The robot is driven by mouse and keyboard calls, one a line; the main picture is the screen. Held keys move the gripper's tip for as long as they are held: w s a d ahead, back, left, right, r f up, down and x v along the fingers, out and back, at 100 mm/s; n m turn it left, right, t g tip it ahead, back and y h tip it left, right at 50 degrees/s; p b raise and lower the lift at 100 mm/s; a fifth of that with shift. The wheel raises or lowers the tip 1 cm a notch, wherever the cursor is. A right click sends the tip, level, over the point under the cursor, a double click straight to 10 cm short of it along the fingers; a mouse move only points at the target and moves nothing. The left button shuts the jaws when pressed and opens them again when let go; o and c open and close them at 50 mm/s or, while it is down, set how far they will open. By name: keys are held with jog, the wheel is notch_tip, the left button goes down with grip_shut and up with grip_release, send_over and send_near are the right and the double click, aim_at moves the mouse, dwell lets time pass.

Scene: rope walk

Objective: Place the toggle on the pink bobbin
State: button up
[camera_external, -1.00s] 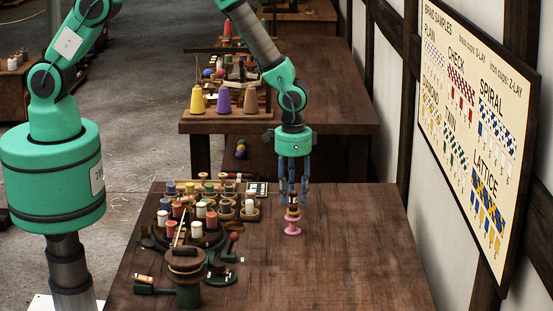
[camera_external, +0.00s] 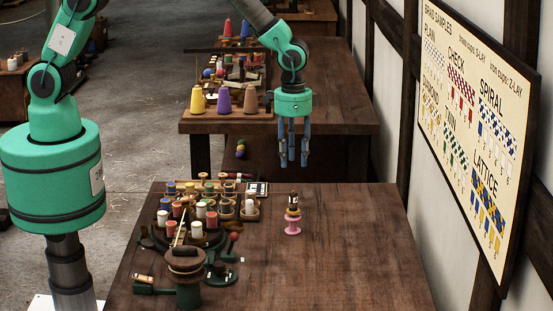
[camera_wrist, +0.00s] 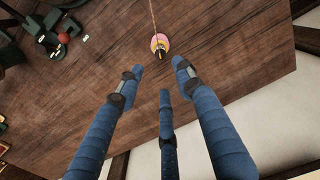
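The pink bobbin (camera_external: 292,229) stands upright on the near table, right of the cluster of spools. A yellowish ring-like piece (camera_external: 293,213) sits on top of it, and a small dark brown piece, apparently the toggle (camera_external: 293,199), stands on that. In the wrist view the pink bobbin (camera_wrist: 161,39) appears from above with the dark piece over its middle. My gripper (camera_external: 292,163) hangs above and slightly behind the stack, clear of it. In the wrist view its blue fingers (camera_wrist: 157,88) are spread with nothing between them.
A crowded group of spools (camera_external: 196,214) and a green stand with a round brown top (camera_external: 186,268) fill the table's left side. The table's right side (camera_external: 360,250) is bare. Yellow, purple and brown cones (camera_external: 223,101) stand on the table behind.

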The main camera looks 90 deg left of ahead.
dwell(0.5)
jog(key=s+a+r+t, duration=0.1)
jog(key=s+r, duration=0.7)
jog(key=r, duration=0.5)
jog(key=s+a+r+t, duration=0.15)
jog(key=s+r, duration=0.55)
jog(key=r, duration=0.7)
jog(key=s+a+r+t, duration=0.1)
jog(key=s+r, duration=0.3)
jog(key=s, duration=0.9)
jog(key=s+a+r+m+t, duration=0.1)
jog(key=s+r, duration=0.4)
jog(key=s, duration=0.8)
jog(key=shift+s+a+t, duration=0.3)
jog(key=shift+t, duration=0.15)
jog(key=shift+f, duration=0.1)
notch_tip(320, 180, down, 9)
jog(key=b, duration=0.9)
